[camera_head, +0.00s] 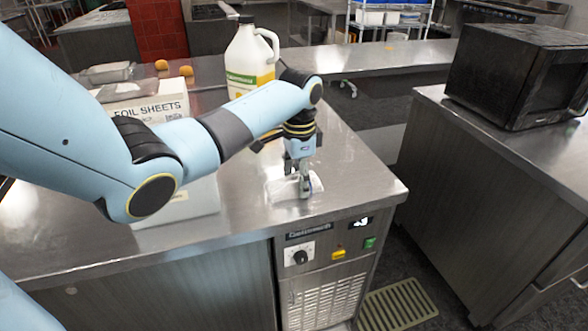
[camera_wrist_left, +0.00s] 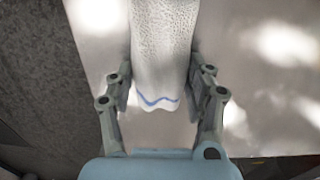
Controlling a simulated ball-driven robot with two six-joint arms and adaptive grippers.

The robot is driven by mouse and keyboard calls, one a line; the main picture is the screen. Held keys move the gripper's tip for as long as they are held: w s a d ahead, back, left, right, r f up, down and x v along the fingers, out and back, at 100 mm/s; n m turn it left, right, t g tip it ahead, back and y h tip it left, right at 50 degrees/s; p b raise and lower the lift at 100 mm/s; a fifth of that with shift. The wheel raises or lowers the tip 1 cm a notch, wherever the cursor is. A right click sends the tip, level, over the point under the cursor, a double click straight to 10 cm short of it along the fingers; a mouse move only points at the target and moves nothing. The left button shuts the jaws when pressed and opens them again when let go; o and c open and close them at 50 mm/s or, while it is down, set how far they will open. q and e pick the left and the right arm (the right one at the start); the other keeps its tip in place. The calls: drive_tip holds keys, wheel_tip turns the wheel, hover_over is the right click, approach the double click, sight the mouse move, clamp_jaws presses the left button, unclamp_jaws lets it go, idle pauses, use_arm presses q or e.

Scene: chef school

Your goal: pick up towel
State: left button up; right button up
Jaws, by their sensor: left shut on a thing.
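The towel (camera_head: 282,191) is white and lies on the steel counter near its front right corner. In the left wrist view the towel (camera_wrist_left: 163,45) is a rolled or folded white cloth with a blue line near its end. My left gripper (camera_head: 304,190) points down at the towel, with its fingers on either side of it. In the left wrist view the left gripper (camera_wrist_left: 160,90) is shut on the towel near its blue-lined end. The towel appears to be still at counter level. My right gripper is not in view.
A white jug (camera_head: 248,62) and a foil sheets box (camera_head: 150,108) stand on the counter (camera_head: 350,170) behind and beside my left arm. A black microwave (camera_head: 520,75) sits on a separate counter at right, across a floor gap. Small orange-yellow items (camera_head: 186,71) lie at the back.

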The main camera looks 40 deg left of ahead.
use_arm(q)
drive_tip(key=shift+r, duration=0.15)
drive_tip(key=shift+r, duration=0.25)
drive_tip(key=r, duration=0.3)
drive_tip(key=shift+w+d+r, duration=0.1)
drive_tip(key=shift+d+r, duration=0.25)
drive_tip(key=shift+d, duration=0.05)
drive_tip(key=d+r, duration=0.6)
drive_tip(key=d, duration=0.5)
drive_tip(key=shift+w+r+b, duration=0.3)
drive_tip(key=shift+w, duration=0.1)
drive_tip(key=shift+a, duration=0.1)
